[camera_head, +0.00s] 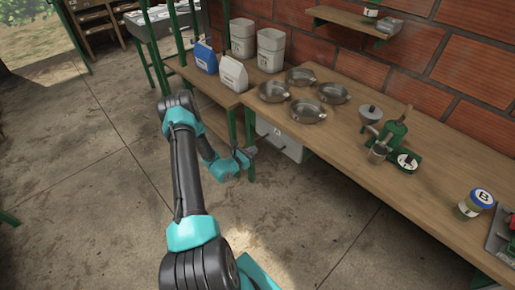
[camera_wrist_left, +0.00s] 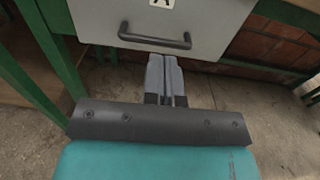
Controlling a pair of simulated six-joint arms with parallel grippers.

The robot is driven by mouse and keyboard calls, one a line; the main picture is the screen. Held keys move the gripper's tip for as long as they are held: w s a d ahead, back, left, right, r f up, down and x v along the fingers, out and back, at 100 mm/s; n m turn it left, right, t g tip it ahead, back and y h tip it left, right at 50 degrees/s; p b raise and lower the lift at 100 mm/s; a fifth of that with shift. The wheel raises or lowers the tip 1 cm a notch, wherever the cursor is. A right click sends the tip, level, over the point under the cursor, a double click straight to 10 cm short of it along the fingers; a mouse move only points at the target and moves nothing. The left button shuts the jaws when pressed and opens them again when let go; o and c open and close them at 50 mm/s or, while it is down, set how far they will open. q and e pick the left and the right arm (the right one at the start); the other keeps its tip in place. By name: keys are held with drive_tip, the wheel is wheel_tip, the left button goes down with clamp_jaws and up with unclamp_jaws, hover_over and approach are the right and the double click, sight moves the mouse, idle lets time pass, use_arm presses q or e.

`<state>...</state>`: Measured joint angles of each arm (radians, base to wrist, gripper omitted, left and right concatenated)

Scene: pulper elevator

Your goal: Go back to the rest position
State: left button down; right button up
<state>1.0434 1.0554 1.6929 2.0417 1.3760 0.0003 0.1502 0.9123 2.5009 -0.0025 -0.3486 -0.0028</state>
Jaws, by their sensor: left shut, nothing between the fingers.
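My left gripper (camera_head: 246,155) is in front of the workbench, close to the white drawer (camera_head: 279,140) under the tabletop. Its arm comes up from the bottom of the head view and bends down at the elbow. In the left wrist view the fingers of my left gripper (camera_wrist_left: 166,80) are together with nothing between them. They point towards the drawer (camera_wrist_left: 207,17), which has a dark handle (camera_wrist_left: 155,40) and a label with the letter A. The fingers look apart from the handle. My right gripper does not show in either view.
The wooden workbench (camera_head: 370,165) carries several metal pans (camera_head: 307,110), a green hand grinder (camera_head: 390,133) and a jar (camera_head: 474,203). A blue bag (camera_head: 205,57) and a white bag (camera_head: 233,74) stand at its far end, near two pale canisters (camera_head: 270,49). The concrete floor at left is clear.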

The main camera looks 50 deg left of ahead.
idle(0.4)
use_arm(q)
drive_tip(key=s+d+f+m+g+h, duration=0.15)
drive_tip(key=d+m+g+h, duration=0.25)
drive_tip(key=d, duration=0.6)
drive_tip(key=s+d+f+m+g+h, duration=0.15)
drive_tip(key=d+m+g+h, duration=0.3)
drive_tip(key=d, duration=0.65)
drive_tip(key=s+d+m+g+y, duration=0.4)
drive_tip(key=s+d+m+g, duration=0.7)
drive_tip(key=s+m, duration=0.6)
drive_tip(key=w+d+r+m+t+y, duration=0.1)
drive_tip(key=w+d+m, duration=0.3)
drive_tip(key=m, duration=0.4)
drive_tip(key=shift+w+r+t, duration=0.45)
drive_tip(key=shift+w+t, duration=0.2)
drive_tip(key=shift+m, duration=0.25)
